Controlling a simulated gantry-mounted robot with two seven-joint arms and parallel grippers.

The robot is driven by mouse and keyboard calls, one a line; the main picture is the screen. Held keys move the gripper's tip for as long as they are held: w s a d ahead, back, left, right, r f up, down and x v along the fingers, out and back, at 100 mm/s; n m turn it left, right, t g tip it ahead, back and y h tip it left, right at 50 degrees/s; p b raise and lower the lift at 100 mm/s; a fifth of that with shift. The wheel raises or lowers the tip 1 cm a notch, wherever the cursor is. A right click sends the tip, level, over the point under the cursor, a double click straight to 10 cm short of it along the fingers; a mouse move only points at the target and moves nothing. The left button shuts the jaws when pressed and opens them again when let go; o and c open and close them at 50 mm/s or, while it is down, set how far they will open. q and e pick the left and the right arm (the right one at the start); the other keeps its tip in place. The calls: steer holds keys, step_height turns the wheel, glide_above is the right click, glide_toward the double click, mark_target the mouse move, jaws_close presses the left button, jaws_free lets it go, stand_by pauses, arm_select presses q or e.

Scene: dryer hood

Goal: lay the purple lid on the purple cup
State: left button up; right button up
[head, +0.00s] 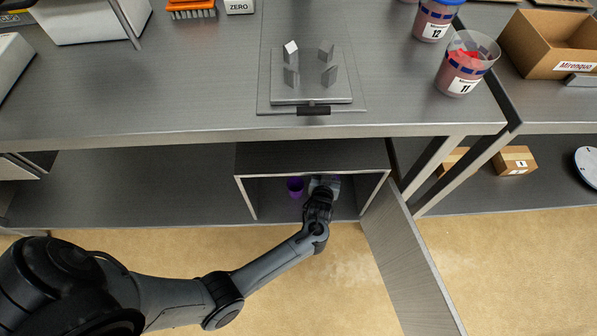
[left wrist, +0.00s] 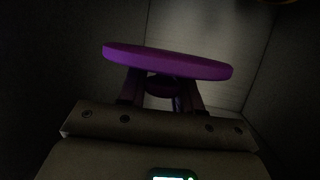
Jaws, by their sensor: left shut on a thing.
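The purple cup (head: 295,187) stands inside the open compartment under the table, toward its left side. My left gripper (head: 325,183) reaches into the same compartment, just right of the cup. In the left wrist view, my left gripper (left wrist: 160,92) is shut on the purple lid (left wrist: 168,60), gripping it from below the disc, near a darker purple part under it. The lid looks slightly tilted in that view. The cup cannot be made out there, and the lid cannot be made out in the head view. My right gripper is not in view.
The compartment (head: 247,200) has side walls and a top panel close around my gripper. Its door (head: 410,260) hangs open at the right. Cups (head: 466,68), a metal fixture (head: 312,88) and an open cardboard box (head: 550,45) are above on the tables.

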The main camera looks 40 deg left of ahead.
arm_select(q)
steer(key=b, duration=0.5)
glide_above(297, 179)
steer(key=d, duration=0.1)
step_height(297, 179, down, 6)
steer(key=shift+w+f, duration=0.1)
steer(key=shift+f, duration=0.15)
steer(key=shift+a+f, duration=0.3)
steer(key=shift+a, duration=0.25)
steer(key=shift+f+b, duration=1.65)
steer(key=shift+f, duration=0.25)
steer(key=shift+f, duration=0.2)
steer(key=o, duration=1)
steer(key=shift+r, duration=0.15)
